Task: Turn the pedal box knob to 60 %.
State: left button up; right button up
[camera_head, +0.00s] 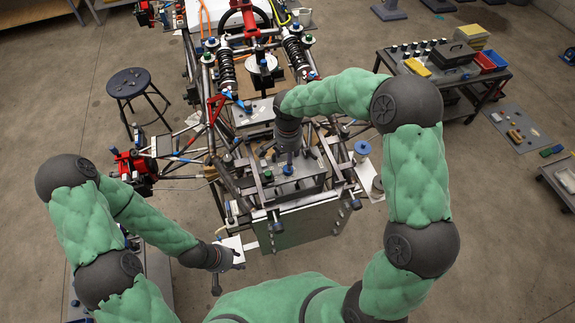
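The tube chassis (226,178) stands in front of me. At its near end is a grey metal box top (301,186) with small blue knobs, one of them a blue knob (287,169) just below my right gripper (288,156). I cannot read any marking or setting on it. My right gripper points down over the box; its fingertips are small and dark, and I cannot tell whether they touch the knob. My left gripper (230,274) is low at the chassis' near left, away from the knob, with dark fingers that look spread and empty.
A white plate (233,243) is beside my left gripper. A black stool (129,84) stands at left. A dark table (432,74) with bins and a toolbox is at right. Tubes and dampers (295,56) crowd the chassis; open floor lies right of it.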

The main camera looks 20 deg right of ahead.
notch_tip(320, 180, down, 7)
jog(key=shift+w, duration=0.1)
jog(key=shift+c, duration=0.3)
jog(key=c, duration=1.1)
